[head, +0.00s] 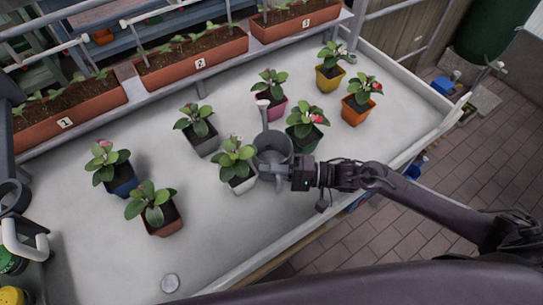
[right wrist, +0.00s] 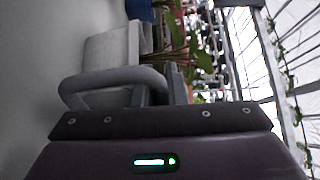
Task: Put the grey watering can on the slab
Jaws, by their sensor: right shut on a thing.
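The grey watering can (head: 272,150) is among the potted plants on the white table (head: 235,265), its spout pointing to the back. My right gripper (head: 285,173) is at the near side of the can, shut on its handle. I cannot tell whether the can's base touches the table. A pale grey slab (head: 484,102) lies on the paved floor at the right, below a green barrel. My left gripper is not in view.
Potted plants crowd the can: one in a white pot (head: 242,184) to its left, one in a dark pot (head: 306,138) to its right. Orange and yellow pots (head: 355,110) stand farther right. The raised table rim (head: 425,135) and a blue object (head: 443,85) lie toward the slab.

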